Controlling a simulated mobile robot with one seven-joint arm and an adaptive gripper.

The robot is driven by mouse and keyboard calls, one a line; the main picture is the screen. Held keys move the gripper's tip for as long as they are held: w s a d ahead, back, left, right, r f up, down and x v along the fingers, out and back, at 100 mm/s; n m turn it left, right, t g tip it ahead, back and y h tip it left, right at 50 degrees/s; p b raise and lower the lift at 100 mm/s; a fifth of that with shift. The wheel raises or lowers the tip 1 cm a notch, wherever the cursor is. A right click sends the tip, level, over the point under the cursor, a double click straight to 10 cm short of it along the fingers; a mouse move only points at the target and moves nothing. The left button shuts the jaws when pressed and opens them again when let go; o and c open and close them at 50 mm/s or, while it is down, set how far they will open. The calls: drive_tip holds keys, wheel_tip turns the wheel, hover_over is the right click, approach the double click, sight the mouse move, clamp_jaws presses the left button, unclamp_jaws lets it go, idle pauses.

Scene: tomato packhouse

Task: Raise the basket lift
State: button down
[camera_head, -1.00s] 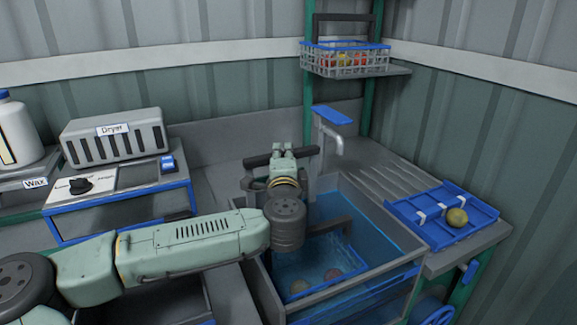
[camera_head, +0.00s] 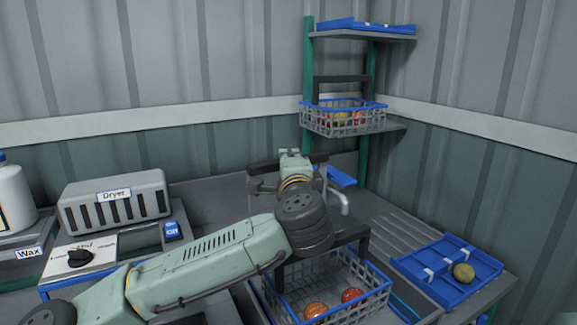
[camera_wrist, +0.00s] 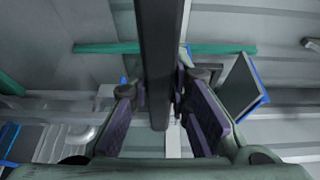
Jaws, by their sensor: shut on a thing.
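The lift's basket (camera_head: 375,302) is a grey wire basket with a blue rim, holding red tomatoes (camera_head: 315,309). It stands in the wash tank at the lower middle of the head view, its rim above the water. A dark frame (camera_head: 350,236) rises from it towards my arm. My gripper (camera_head: 292,166) is above and behind the basket. In the wrist view, a dark bar (camera_wrist: 160,60) runs between the two fingers of my gripper (camera_wrist: 163,108), which is shut on it. My wrist hides part of the frame in the head view.
A shelf rack with another tomato basket (camera_head: 345,121) stands behind, right of my gripper. The tap (camera_head: 338,200) is close to my wrist. A blue tray (camera_head: 447,270) with one yellowish tomato (camera_head: 463,272) lies on the right drainboard. The dryer (camera_head: 115,203) is at left.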

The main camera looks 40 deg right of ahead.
drive_tip(key=shift+r, duration=0.4)
drive_tip(key=c, duration=1.8)
unclamp_jaws()
drive_tip(key=o, duration=0.3)
drive_tip(key=shift+f, duration=0.1)
drive_tip(key=v, duration=1.2)
drive_tip(key=shift+f, duration=0.1)
